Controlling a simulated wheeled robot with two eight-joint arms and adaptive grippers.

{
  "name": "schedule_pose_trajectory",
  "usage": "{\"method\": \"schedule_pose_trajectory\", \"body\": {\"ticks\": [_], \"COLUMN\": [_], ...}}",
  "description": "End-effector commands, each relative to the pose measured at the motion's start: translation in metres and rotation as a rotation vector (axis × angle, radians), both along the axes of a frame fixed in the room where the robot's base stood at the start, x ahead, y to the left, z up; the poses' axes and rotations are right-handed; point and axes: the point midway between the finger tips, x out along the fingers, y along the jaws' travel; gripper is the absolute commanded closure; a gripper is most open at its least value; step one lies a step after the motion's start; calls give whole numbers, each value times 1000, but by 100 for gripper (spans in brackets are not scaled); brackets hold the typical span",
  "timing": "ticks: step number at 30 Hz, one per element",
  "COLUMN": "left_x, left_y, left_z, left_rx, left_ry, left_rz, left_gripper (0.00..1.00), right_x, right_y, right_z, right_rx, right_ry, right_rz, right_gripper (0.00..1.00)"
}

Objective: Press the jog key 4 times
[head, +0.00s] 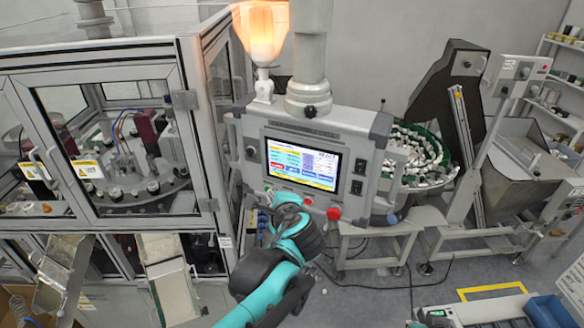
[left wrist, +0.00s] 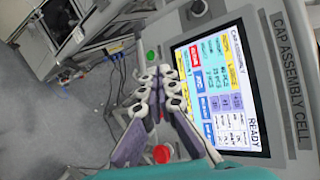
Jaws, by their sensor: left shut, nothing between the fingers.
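The control panel (head: 370,130) carries a lit touch screen (head: 303,163) with coloured keys. It also shows in the left wrist view (left wrist: 288,70), where the screen (left wrist: 222,85) reads READY. Physical buttons line the panel below the screen, with a green one (left wrist: 150,54) at one end and a red knob (head: 333,214) at the other. My left gripper (head: 287,202) is shut and empty in front of this row. Its fingers (left wrist: 160,78) cover part of the row and the screen's edge in the wrist view. I cannot make out which button is the jog key. My right gripper is not in view.
A glazed machine cell (head: 110,60) with a round table of caps stands left. An orange lamp (head: 262,35) glows above the panel. A feeder bowl (head: 425,150) full of parts and a grey hopper (head: 530,165) stand right. A blue bin (head: 547,311) is at the lower right.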

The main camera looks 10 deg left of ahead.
Motion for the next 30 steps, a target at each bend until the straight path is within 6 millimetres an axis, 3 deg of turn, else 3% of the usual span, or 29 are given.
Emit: {"method": "schedule_pose_trajectory", "body": {"ticks": [13, 30], "left_x": [5, 75], "left_y": [-1, -15], "left_z": [-1, -1], "left_rx": [-5, -5], "left_ry": [0, 0], "left_rz": [0, 0], "left_gripper": [100, 100], "right_x": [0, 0], "right_y": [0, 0], "right_z": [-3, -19], "right_rx": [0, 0], "right_ry": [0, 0], "right_rz": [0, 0], "right_gripper": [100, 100]}}
